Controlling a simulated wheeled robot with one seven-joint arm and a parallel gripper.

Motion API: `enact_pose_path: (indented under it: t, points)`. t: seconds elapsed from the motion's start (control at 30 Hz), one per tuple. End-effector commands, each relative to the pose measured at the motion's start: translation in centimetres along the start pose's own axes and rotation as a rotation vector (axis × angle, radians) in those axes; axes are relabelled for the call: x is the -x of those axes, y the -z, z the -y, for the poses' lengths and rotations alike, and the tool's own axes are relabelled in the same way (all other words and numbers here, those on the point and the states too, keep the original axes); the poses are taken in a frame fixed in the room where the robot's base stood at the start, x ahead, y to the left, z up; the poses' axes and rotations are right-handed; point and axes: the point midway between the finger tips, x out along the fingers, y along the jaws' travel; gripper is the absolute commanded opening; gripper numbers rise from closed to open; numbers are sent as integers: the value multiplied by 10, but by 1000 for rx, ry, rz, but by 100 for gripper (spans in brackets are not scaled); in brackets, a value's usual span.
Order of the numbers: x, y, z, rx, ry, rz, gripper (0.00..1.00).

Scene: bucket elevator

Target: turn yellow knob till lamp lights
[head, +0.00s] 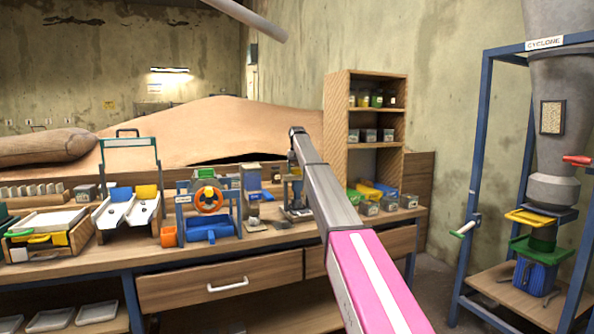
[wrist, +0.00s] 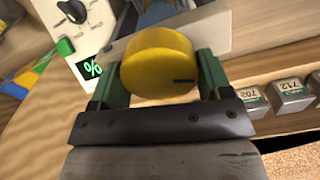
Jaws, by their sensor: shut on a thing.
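The yellow knob (wrist: 160,65) is a thick round cylinder with a short dark mark low on the right of its face. My gripper (wrist: 161,73) is shut on it, with one green finger at each side. A pale housing (wrist: 213,30) shows just behind the knob. In the head view my arm reaches over the bench and hides the knob and most of the gripper. I cannot make out a lamp in either view, so I cannot tell whether it is lit.
A white panel (wrist: 75,40) with a black dial and a green % display (wrist: 91,69) stands left of my gripper. Small metal tins (wrist: 292,95) stand at right. On the bench (head: 270,238), a blue frame with an orange wheel (head: 210,200) stands left of my arm.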

Motion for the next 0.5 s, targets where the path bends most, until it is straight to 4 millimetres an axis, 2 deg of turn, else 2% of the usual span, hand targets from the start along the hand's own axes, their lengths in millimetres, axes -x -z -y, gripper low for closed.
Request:
enact_pose_path:
  t: [0.5]
  points:
    - [0,0,-1,-490,0,0,48]
